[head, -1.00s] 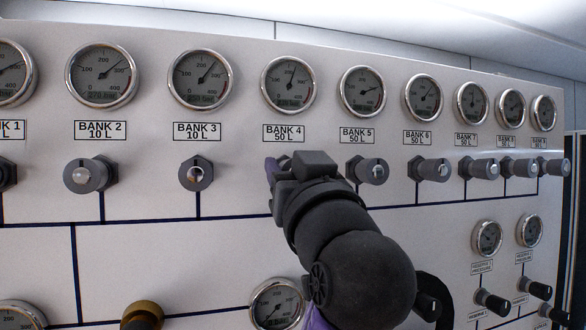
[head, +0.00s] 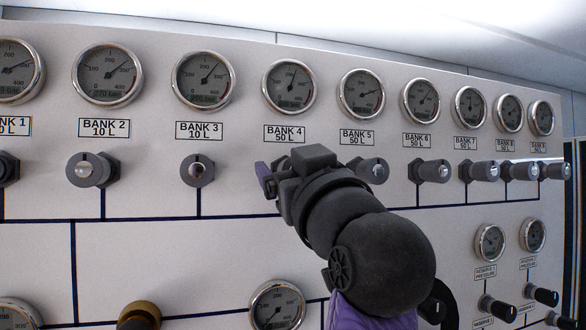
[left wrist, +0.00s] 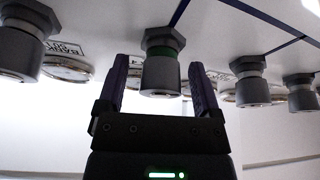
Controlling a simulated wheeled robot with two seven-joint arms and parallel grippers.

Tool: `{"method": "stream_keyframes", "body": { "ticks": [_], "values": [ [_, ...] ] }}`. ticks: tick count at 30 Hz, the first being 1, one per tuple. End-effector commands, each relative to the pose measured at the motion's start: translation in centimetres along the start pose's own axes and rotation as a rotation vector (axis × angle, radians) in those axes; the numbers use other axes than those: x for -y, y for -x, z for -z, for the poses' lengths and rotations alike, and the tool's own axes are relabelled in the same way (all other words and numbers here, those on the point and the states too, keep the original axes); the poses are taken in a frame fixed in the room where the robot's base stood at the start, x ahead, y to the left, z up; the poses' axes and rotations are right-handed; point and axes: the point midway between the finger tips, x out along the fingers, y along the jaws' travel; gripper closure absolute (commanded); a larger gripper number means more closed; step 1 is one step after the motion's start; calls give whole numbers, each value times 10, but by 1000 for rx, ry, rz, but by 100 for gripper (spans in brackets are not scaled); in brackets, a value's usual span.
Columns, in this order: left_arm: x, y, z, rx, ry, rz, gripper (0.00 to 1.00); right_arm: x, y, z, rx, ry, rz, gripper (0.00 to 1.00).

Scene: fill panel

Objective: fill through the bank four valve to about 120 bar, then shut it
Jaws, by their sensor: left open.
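The bank four valve is mostly hidden behind my left gripper (head: 276,172) in the head view, under the BANK 4 50 L label (head: 284,133). The bank four gauge (head: 290,88) has its needle a little right of the top, just past 200; its digital readout is too small to read. In the left wrist view a grey valve knob (left wrist: 160,75) with a green ring at its base sits between the fingers of my left gripper (left wrist: 158,68). The fingers are open, one on each side, with gaps visible beside the knob. My right gripper is not in view.
Neighbouring valves for bank three (head: 197,170) and bank five (head: 371,170) stick out on either side. A lower gauge (head: 277,305) is partly cut off, its needle hard to read. A brass knob (head: 140,315) shows at the bottom left.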

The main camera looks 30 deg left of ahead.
Motion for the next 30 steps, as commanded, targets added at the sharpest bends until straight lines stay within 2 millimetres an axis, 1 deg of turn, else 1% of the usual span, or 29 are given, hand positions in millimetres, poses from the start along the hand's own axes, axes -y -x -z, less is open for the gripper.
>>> {"method": "stream_keyframes", "body": {
  "ticks": [2,4,5,9,12,15,19,30],
  "values": [
    [0,2,0,0,1,0,17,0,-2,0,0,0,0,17],
    [0,11,-2,-1,3,-3,17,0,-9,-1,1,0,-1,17],
    [0,17,-4,-2,3,-3,17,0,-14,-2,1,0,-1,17],
    [1,55,-7,0,5,-6,17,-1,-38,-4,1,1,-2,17],
    [0,78,-6,1,4,-5,17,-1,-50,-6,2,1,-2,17],
    [0,93,-4,0,1,-3,17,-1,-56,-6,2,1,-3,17],
    [0,100,-1,0,1,-1,17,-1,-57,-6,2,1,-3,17],
    [0,100,0,0,0,0,17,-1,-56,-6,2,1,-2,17]
  ]
}}
